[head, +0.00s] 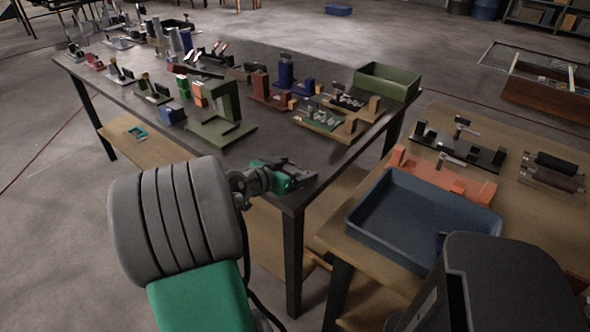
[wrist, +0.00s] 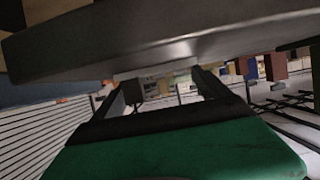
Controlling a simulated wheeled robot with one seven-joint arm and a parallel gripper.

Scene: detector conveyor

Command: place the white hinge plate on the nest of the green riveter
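The green riveter (head: 229,104) stands upright on the dark table, a C-shaped frame on a flat olive base. Its nest is too small to make out. I cannot pick out the white hinge plate for sure in either view. My gripper (head: 306,179) is at the table's near corner, to the right of and nearer than the riveter, apart from it. In the wrist view my gripper's two dark fingers (wrist: 158,88) stand wide apart. A pale strip shows between their tips, but I cannot tell what it is. A dark slab crosses the top of that view, close above the fingers.
The dark table (head: 290,140) is crowded with several fixtures and small machines. A green bin (head: 388,82) stands at its right end. A blue tray (head: 420,220) and an orange fixture (head: 445,177) sit on a wooden bench (head: 540,215) at right. Open floor lies at left.

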